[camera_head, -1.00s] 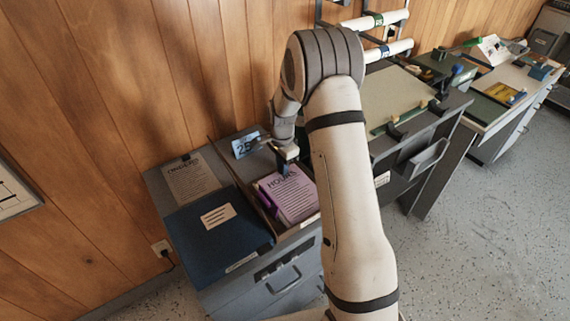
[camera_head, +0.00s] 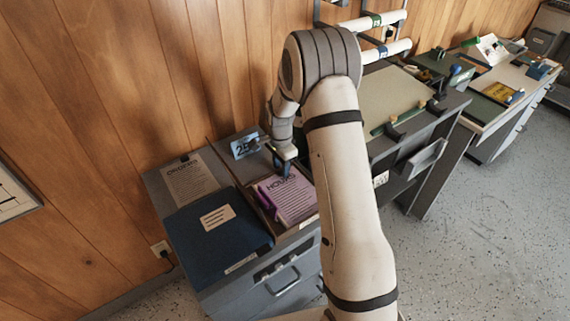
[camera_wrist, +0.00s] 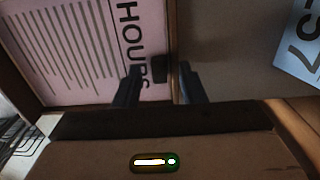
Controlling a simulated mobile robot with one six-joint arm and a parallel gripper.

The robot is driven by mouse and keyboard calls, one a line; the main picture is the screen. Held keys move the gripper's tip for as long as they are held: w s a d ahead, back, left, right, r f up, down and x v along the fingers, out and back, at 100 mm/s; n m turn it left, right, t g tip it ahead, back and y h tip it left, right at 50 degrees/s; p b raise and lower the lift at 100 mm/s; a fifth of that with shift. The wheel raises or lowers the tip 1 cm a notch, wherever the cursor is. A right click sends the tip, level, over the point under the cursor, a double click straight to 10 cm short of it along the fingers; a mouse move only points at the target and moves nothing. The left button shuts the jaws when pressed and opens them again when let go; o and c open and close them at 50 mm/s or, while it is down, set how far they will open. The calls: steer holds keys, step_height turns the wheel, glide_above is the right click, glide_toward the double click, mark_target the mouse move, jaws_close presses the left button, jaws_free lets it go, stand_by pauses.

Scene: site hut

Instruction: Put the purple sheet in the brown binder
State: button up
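The purple sheet (camera_head: 290,197), headed HOURS, lies face up in a shallow brown-rimmed tray on the grey cabinet; it also shows in the wrist view (camera_wrist: 70,50). A small dark clip (camera_wrist: 159,68) sits at its headed edge. My gripper (camera_head: 284,168) points down over that edge. In the wrist view, its two dark fingers (camera_wrist: 160,78) are apart, with the clip between their tips; contact cannot be told. I cannot pick out a brown binder for certain. A dark blue binder (camera_head: 218,228) lies shut, with a tan label, left of the tray.
A clipped grey-brown sheet (camera_head: 190,180) lies behind the blue binder. Rolls hang on a wall rack, and cluttered desks (camera_head: 400,90) stand to the right.

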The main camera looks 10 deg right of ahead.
step_height(320, 180, up, 12)
steer(key=r+b, duration=0.1)
steer(key=s+r+n+t, duration=0.1)
steer(key=s+r+n, duration=0.65)
steer(key=s, duration=0.65)
steer(key=s+r+n+t, duration=0.1)
steer(key=s+n, duration=0.2)
steer(key=s, duration=0.5)
steer(key=s+d+r+n, duration=0.1)
steer(key=s+n, duration=0.2)
steer(key=s, duration=0.5)
steer(key=shift+s+d+r+t, duration=0.15)
steer(key=shift+s+r+t, duration=0.1)
steer(key=shift+s+t, duration=0.15)
steer(key=shift+s, duration=0.15)
